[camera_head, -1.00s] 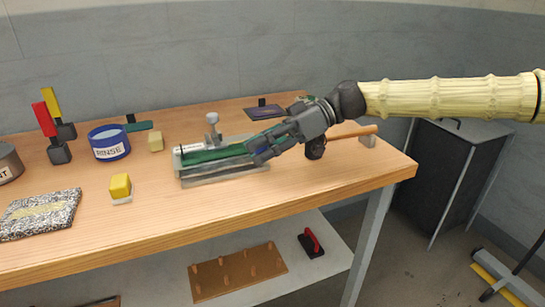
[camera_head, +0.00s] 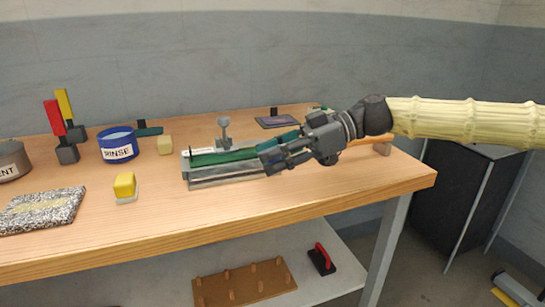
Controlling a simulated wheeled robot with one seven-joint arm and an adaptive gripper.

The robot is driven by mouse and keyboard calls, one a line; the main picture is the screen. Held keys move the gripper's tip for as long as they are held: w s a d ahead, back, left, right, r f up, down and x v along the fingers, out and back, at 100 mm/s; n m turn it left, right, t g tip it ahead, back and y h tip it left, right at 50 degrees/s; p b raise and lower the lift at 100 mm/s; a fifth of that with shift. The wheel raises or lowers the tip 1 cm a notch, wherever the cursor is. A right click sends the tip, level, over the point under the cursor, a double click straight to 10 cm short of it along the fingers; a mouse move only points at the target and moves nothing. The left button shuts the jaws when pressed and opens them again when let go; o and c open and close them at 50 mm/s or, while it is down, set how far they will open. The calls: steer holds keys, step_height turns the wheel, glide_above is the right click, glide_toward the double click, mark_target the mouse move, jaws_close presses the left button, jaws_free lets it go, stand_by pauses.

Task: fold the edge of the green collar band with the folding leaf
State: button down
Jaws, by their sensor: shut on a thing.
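The green collar band (camera_head: 222,157) lies along the top of a grey metal fixture (camera_head: 225,178) in the middle of the bench. My gripper (camera_head: 270,158) is at the right end of the fixture, its fingers shut at the edge there. What it grips is mostly hidden by the fingers; it may be the folding leaf, but I cannot tell the leaf apart. A grey knob on a post (camera_head: 224,128) stands behind the band. A white label (camera_head: 199,152) is at the fixture's left end.
Left of the fixture are a yellow block (camera_head: 125,185), a pale block (camera_head: 165,145), a blue RINSE tub (camera_head: 118,148), red and yellow handled tools (camera_head: 55,118) and a speckled pad (camera_head: 42,210). A dark flat plate (camera_head: 277,121) lies behind. The front bench strip is clear.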

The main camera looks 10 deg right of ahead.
steer(key=shift+s+f, duration=0.1)
steer(key=c, duration=1.5)
jaws_free()
steer(key=shift+d, duration=0.15)
steer(key=v, duration=1.1)
steer(key=shift+d, duration=0.4)
